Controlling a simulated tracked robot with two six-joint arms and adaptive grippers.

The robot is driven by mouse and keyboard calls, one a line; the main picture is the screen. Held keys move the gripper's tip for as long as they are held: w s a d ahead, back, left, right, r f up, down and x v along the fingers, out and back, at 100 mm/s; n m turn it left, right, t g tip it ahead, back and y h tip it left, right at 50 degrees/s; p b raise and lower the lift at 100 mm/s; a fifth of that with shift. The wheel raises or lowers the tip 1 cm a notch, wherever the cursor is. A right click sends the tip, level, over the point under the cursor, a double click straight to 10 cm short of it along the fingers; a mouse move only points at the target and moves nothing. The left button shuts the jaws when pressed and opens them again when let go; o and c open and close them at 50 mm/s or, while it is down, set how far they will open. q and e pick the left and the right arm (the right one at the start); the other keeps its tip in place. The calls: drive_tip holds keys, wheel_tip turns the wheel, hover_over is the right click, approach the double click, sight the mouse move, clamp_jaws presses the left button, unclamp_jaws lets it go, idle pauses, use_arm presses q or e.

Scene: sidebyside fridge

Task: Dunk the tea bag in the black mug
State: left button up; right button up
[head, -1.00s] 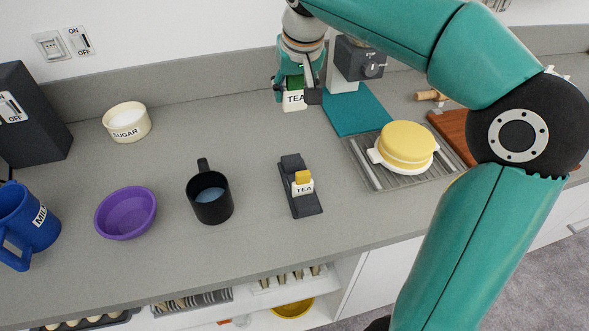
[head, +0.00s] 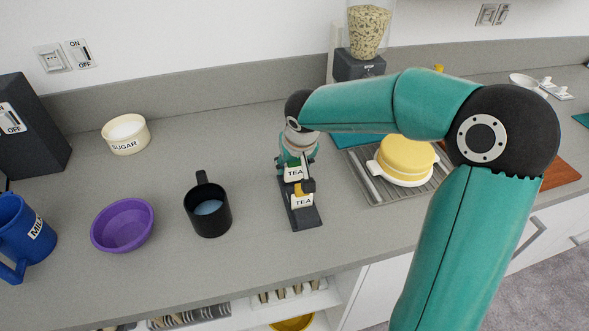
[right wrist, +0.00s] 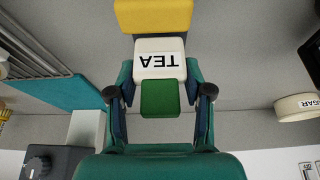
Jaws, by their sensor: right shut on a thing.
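My right gripper (head: 295,171) is shut on a tea bag with a green top and a white TEA label (head: 293,174). It holds this bag at the far end of the black tea holder (head: 307,221); I cannot tell whether the bag touches it. A second tea bag, with a yellow top (head: 302,191), stands in the holder's near part. In the right wrist view the green top (right wrist: 161,99) sits between my fingers, with the yellow top (right wrist: 153,15) beyond. The black mug (head: 210,222), holding bluish liquid, stands upright left of the holder. My left gripper is out of view.
A purple bowl (head: 122,225), a blue milk jug (head: 22,240) and a sugar bowl (head: 125,135) stand further left. A yellow round container (head: 407,155) sits on a metal rack at right. Counter between mug and holder is clear.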

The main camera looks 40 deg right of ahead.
drive_tip(key=shift+f, duration=1.05)
drive_tip(key=shift+f+b, duration=0.3)
drive_tip(key=shift+b, duration=0.2)
drive_tip(key=o, duration=1)
drive_tip(key=shift+r, duration=0.1)
drive_tip(key=shift+r+p, duration=0.25)
drive_tip(key=shift+p, duration=0.45)
drive_tip(key=b+v, duration=0.1)
drive_tip(key=v, duration=1.5)
drive_tip(key=shift+s+d+r, duration=0.1)
drive_tip(key=shift+s+r, duration=0.05)
drive_tip(key=shift+r, duration=0.15)
